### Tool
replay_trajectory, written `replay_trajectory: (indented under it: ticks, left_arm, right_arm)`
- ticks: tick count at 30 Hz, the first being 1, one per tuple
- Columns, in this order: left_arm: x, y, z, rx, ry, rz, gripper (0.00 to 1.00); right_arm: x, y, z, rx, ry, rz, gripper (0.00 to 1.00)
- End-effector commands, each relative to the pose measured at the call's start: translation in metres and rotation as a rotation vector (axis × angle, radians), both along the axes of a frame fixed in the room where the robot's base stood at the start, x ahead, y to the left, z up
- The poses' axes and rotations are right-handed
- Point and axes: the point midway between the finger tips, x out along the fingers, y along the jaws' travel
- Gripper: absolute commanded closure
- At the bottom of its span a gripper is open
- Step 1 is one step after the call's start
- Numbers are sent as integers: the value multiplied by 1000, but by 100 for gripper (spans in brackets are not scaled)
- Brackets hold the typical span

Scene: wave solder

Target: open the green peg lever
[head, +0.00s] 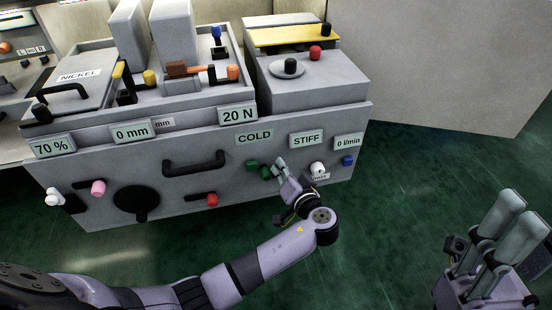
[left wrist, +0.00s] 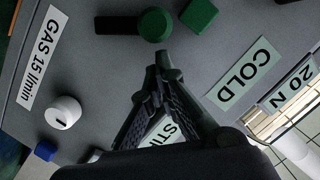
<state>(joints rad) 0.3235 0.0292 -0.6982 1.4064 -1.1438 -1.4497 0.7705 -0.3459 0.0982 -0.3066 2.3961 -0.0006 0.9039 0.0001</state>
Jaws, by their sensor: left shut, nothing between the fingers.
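The green lever shows on the front of the grey machine, below the COLD label. In the left wrist view it is a round green knob (left wrist: 155,23) on a short dark bar (left wrist: 117,25), with a square green block (left wrist: 198,14) beside it. In the head view the green knob (head: 266,172) is next to the left fingertips and the green block (head: 252,165) is to its left. My left gripper (head: 280,168) is shut and empty. Its tips (left wrist: 164,62) appear just short of the green knob, apart from it in the wrist view. My right gripper (head: 522,213) is open and empty, away from the machine.
A white knob (head: 318,168) and a blue block (head: 347,160) are right of the left gripper on the same panel. A red knob (head: 212,200), a black handle (head: 194,163) and a black disc (head: 136,203) are left. Green floor in front is clear.

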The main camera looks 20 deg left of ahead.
Motion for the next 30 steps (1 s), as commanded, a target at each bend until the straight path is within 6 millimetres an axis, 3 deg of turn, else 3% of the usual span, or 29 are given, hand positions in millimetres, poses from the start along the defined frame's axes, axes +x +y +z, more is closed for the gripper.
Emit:
replay_trajectory:
  ticks: [30]
  left_arm:
    - [-8, 3, -4, -77, -52, 2, 100]
  right_arm:
    - [0, -2, -5, -4, 8, -7, 60]
